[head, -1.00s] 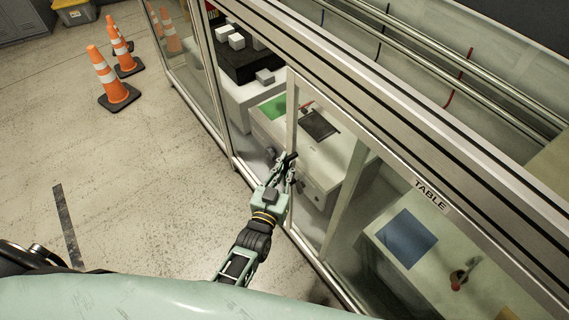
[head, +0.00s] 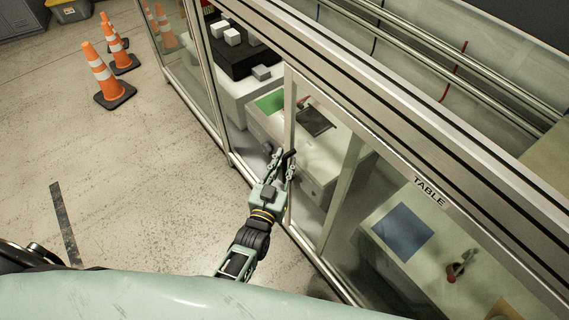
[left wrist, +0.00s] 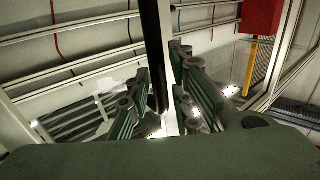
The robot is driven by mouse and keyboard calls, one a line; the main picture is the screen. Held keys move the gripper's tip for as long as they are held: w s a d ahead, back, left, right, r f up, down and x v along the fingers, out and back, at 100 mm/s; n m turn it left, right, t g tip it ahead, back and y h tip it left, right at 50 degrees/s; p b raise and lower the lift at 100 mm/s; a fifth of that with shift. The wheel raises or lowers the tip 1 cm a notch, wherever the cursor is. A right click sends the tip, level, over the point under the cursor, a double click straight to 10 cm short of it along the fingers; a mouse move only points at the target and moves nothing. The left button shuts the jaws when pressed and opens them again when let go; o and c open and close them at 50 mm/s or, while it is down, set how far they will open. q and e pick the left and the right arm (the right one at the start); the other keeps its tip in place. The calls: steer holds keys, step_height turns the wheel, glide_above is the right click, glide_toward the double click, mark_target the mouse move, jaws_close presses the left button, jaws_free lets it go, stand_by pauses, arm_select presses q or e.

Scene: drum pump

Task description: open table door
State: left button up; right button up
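The glass door (head: 316,165) has a pale metal frame and sits in the enclosure wall under the beam with the TABLE label (head: 430,192). My left gripper (head: 282,158) is at the door's left upright, with its fingers pointing up along it. In the left wrist view, a black upright bar (left wrist: 156,50), which looks like the door handle, and a white frame edge stand between the two spread fingers (left wrist: 160,105). The fingers look open around the bar; I see no clear contact. My right gripper is not in view.
Behind the glass are a white table with a green patch (head: 270,102) and another with a blue sheet (head: 402,231). Orange cones (head: 107,80) stand on the floor at the far left.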

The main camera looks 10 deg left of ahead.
arm_select(q)
steer(key=s+a, duration=0.1)
steer(key=s, duration=1.1)
steer(key=shift+w+a, duration=0.1)
